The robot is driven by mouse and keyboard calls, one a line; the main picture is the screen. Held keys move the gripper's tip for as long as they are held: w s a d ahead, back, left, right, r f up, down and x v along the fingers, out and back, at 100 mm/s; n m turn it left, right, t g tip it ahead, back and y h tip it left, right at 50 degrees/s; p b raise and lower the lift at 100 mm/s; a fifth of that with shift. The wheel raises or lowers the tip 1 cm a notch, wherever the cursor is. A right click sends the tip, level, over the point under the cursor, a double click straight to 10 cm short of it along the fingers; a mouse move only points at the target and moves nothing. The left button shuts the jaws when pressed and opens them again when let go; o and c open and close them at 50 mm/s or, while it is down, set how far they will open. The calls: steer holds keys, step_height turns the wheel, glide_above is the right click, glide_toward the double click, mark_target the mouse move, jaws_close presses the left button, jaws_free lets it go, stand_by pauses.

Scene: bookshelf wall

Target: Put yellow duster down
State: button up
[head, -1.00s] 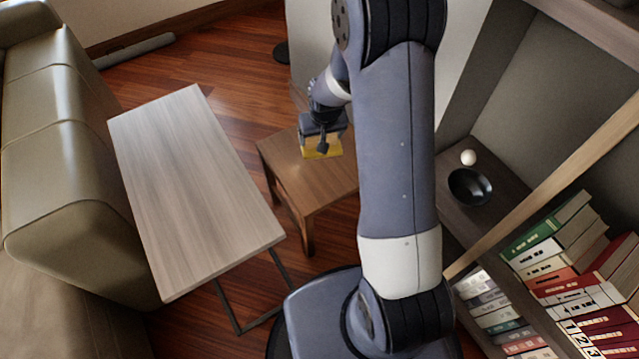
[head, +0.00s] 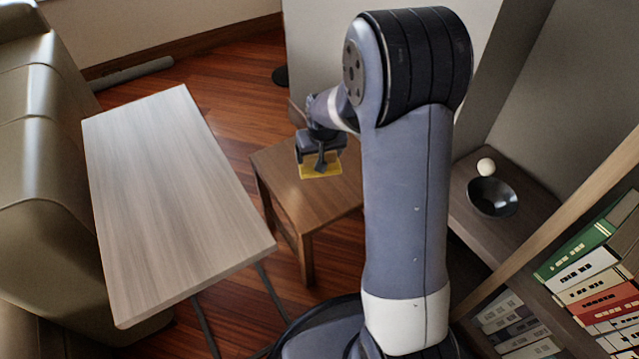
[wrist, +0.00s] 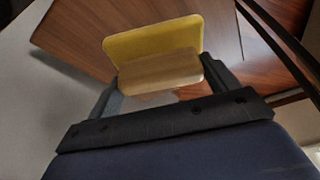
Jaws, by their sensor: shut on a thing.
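The yellow duster (head: 322,172) is a yellow pad with a wooden block on its back; the wooden back (wrist: 160,72) and the yellow pad (wrist: 150,40) both show in the wrist view. My gripper (head: 321,158) is shut on the duster, with one finger at each side of the wooden block. The duster is over the small brown wooden table (head: 318,205), near its back part. I cannot tell whether the pad touches the tabletop (wrist: 75,38). In the head view my gripper hides part of the duster.
A long pale wood table (head: 165,180) stands left of the small table, beside a beige sofa (head: 40,190). A shelf at the right holds a black bowl (head: 492,197), a white ball (head: 486,167) and several books (head: 590,275). The small table's front is bare.

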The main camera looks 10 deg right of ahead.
step_height(320, 180, down, 8)
steer(key=b, duration=0.3)
steer(key=shift+f, duration=0.1)
steer(key=shift+f, duration=0.15)
steer(key=o, duration=1.2)
steer(key=shift+r, duration=0.55)
steer(key=p+v, duration=0.4)
steer(key=v, duration=0.7)
steer(key=shift+s+r+p, duration=0.15)
steer(key=shift+s+p, duration=0.05)
steer(key=shift+p, duration=0.1)
